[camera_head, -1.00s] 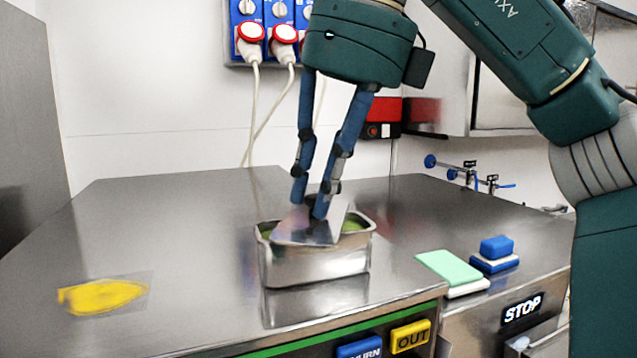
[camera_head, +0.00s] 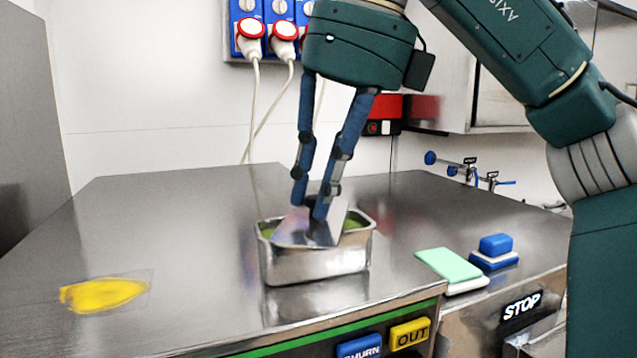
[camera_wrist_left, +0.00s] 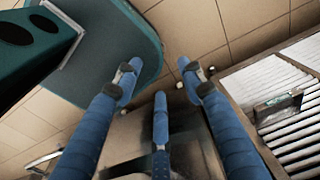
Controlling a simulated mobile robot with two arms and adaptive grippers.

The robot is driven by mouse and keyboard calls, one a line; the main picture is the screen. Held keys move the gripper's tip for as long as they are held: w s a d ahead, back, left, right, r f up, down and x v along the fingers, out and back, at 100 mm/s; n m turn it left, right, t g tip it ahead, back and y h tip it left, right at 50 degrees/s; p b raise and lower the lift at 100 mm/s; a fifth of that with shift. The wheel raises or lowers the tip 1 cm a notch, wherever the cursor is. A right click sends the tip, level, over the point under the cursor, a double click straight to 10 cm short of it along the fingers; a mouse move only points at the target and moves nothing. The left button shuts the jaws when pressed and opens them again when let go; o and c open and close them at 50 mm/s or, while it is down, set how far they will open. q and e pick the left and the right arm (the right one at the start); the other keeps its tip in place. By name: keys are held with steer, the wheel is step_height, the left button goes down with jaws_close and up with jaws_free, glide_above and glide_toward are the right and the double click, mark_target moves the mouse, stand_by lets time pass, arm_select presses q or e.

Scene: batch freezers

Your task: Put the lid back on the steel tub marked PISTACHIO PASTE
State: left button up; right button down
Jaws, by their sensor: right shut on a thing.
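The steel tub (camera_head: 315,265) stands on the steel worktop near its front edge, with green paste showing inside at both sides. No marking is legible on it. My right gripper (camera_head: 312,210) is above the tub, fingers pointing down, shut on the steel lid (camera_head: 290,230) by its dark knob. The lid is tilted over the tub's opening and does not cover it evenly; green shows beside it. Whether the lid touches the rim is hard to tell. My left gripper (camera_wrist_left: 165,95) shows only in the left wrist view, its fingers spread and empty above the tiled floor.
A green-and-white pad (camera_head: 448,265) and a blue-and-white block (camera_head: 494,252) lie at the right. Blue and yellow buttons (camera_head: 410,335) are on the front below.

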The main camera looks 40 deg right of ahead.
stand_by(0.4)
steer(key=c, duration=1)
jaws_free()
steer(key=shift+c, duration=0.2)
steer(key=shift+r, duration=3.5)
jaws_close()
